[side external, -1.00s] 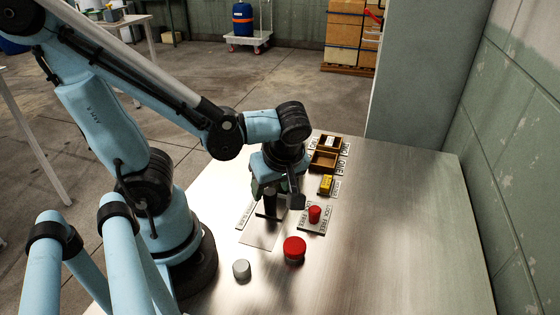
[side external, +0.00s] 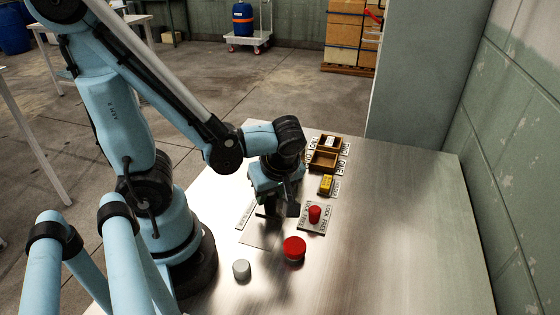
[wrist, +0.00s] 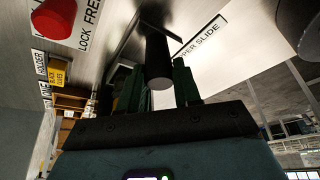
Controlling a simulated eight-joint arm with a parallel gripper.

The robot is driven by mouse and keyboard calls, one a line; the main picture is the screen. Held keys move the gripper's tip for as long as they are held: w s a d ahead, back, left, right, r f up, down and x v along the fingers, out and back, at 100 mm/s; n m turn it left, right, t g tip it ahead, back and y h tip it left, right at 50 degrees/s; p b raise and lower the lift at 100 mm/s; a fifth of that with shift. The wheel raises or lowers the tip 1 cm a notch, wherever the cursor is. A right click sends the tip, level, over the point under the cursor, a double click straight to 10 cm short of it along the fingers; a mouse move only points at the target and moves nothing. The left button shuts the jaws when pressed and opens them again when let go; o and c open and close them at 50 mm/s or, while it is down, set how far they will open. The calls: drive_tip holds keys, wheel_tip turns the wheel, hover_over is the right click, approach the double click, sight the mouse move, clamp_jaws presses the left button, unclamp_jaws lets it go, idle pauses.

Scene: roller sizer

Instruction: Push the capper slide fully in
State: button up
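The capper slide shows in the wrist view as a dark upright cylindrical handle (wrist: 158,62) beside a pale plate whose label (wrist: 203,36) reads "PPER SLIDE". My gripper (wrist: 158,88) has its two dark green fingers apart, one on each side of the handle's line. I cannot tell whether either finger touches it. In the side external view my gripper (side external: 275,207) is low over the slide area and hides most of the handle. The slide's metal plate (side external: 262,235) lies on the table in front of it.
A red knob (side external: 315,213) on a "LOCK FREE" plate stands just right of my gripper. A red-topped round object (side external: 294,248) and a grey cylinder (side external: 241,269) stand nearer. A yellow block (side external: 326,184) and wooden trays (side external: 323,161) lie behind. The table's right side is clear.

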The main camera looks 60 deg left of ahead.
clamp_jaws()
drive_tip(key=shift+w+a, duration=1.35)
drive_tip(key=shift+w, duration=0.05)
drive_tip(key=o, duration=0.6)
unclamp_jaws()
drive_tip(key=shift+c, duration=0.2)
drive_tip(key=v, duration=1.2)
drive_tip(key=shift+d, duration=0.1)
